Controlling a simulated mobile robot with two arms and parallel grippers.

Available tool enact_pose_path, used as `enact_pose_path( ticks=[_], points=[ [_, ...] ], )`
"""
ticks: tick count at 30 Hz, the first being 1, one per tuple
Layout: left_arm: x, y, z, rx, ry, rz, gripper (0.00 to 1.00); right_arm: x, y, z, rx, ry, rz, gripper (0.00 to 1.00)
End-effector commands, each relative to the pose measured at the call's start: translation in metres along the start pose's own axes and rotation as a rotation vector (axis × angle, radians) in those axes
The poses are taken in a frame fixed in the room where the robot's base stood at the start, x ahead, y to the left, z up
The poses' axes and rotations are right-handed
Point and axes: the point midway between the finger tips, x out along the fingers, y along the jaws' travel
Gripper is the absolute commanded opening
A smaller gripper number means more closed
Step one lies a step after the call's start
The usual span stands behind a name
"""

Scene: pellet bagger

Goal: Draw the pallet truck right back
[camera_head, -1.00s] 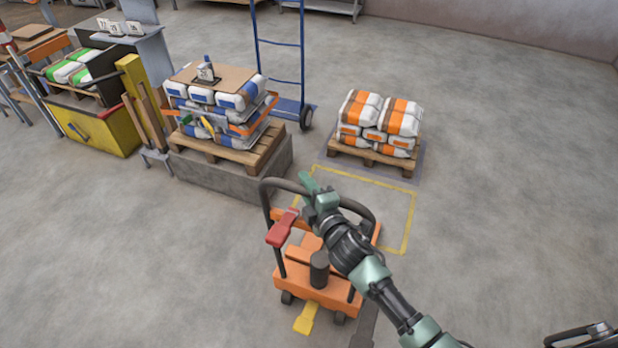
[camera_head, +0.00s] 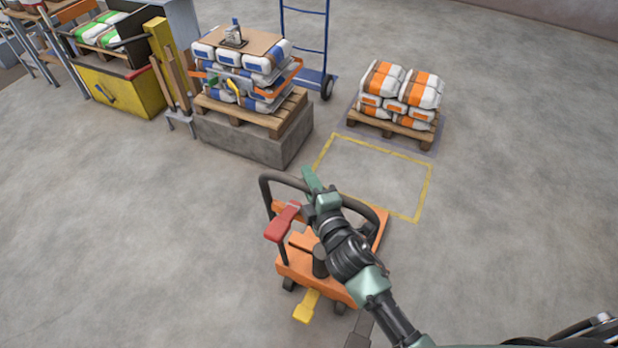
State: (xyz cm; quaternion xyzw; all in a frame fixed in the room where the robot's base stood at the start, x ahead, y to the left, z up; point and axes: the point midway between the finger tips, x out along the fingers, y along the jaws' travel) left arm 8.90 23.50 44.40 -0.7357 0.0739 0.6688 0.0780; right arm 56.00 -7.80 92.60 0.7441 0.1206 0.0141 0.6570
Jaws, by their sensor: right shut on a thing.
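The pallet truck (camera_head: 300,262) is orange with a black looped handle (camera_head: 272,183), a red lever (camera_head: 283,222) and a yellow pedal (camera_head: 307,306). It stands on the floor at the lower middle, just in front of the yellow floor outline. My right gripper (camera_head: 311,183) is shut on the top bar of the handle. My right arm covers part of the handle and the truck's right side. The truck's forks cannot be made out. My left gripper is not in view.
A pallet of orange-and-white bags (camera_head: 398,130) stands behind the yellow floor outline (camera_head: 423,188). A pallet of blue-and-white bags (camera_head: 250,110) sits on a concrete block (camera_head: 240,141), left of the outline. A blue hand truck (camera_head: 325,50) stands behind. Floor at the lower left is clear.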

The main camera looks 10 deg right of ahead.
Motion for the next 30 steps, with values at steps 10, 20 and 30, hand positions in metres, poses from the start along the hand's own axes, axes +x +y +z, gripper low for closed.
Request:
enact_pose_path(
  ticks=[10, 20, 30],
  points=[
    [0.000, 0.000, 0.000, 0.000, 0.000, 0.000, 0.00, 0.000, 0.000, 0.001, 0.001, -0.002, -0.001, 0.45],
    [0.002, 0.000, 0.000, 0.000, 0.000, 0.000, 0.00, -0.010, -0.002, 0.001, 0.001, -0.001, -0.002, 0.45],
    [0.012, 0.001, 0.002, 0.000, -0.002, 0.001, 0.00, -0.065, -0.003, 0.001, 0.001, -0.002, -0.003, 0.45]
  ],
)
